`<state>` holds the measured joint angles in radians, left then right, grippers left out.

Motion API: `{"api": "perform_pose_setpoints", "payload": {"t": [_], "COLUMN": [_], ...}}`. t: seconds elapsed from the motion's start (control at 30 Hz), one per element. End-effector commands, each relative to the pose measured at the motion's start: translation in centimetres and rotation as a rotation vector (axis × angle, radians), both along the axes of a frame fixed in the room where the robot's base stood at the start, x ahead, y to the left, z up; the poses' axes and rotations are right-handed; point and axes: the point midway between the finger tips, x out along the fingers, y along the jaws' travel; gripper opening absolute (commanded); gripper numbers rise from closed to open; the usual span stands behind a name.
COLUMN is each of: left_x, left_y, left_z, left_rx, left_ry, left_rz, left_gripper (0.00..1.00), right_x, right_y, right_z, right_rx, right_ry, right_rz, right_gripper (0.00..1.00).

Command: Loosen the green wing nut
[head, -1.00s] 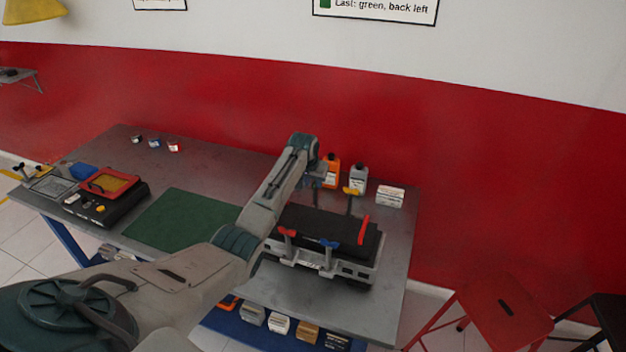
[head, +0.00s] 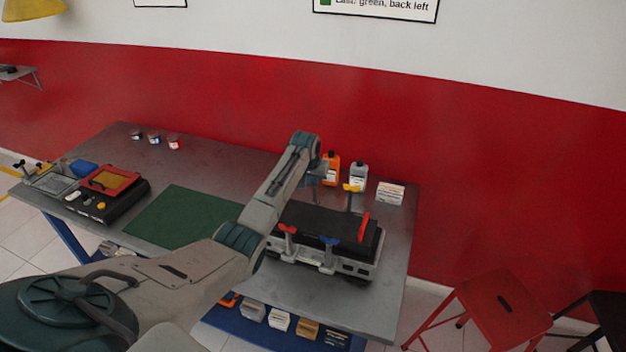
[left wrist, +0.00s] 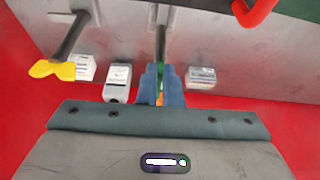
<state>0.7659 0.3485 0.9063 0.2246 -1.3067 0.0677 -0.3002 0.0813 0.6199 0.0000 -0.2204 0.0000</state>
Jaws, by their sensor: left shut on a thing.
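The engine trainer (head: 318,221) is a black block on a light grey frame, on the right part of the bench. My left gripper (head: 318,172) is at its back left corner. In the left wrist view the left gripper (left wrist: 162,88) is shut around the green wing nut (left wrist: 160,68), at the end of a post. Only slivers of green show between the fingers; the nut is hidden in the head view. A yellow wing nut (head: 351,188) stands at the back right. Red (head: 288,229) and blue (head: 329,241) wing nuts are along the front. My right gripper is out of view.
A red handle (head: 364,227) rises at the trainer's right end. An orange bottle (head: 331,170), a grey bottle (head: 359,177) and a white box (head: 391,194) stand close behind. A green mat (head: 183,218) lies to the left, clear. A red stool (head: 505,308) stands at right.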

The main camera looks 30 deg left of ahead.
Motion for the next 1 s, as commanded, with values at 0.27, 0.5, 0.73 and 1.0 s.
{"api": "perform_pose_setpoints", "payload": {"t": [0.27,0.5,0.73,1.0], "left_x": [0.2,0.5,0.9,1.5], "left_y": [-0.5,-1.0,-1.4,-1.7], "left_z": [0.0,-0.1,-0.2,-0.5], "left_rx": [-0.001,-0.001,-0.001,0.000], "left_ry": [0.002,0.002,0.002,0.001], "left_rz": [0.172,0.397,0.615,0.872], "left_gripper": [0.00,0.00,0.00,0.00], "right_x": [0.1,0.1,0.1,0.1], "right_y": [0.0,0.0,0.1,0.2], "right_z": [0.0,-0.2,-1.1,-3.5], "right_rx": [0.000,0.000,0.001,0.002], "right_ry": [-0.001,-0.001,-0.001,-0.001], "right_rz": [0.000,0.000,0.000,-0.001], "right_gripper": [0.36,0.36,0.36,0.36]}}
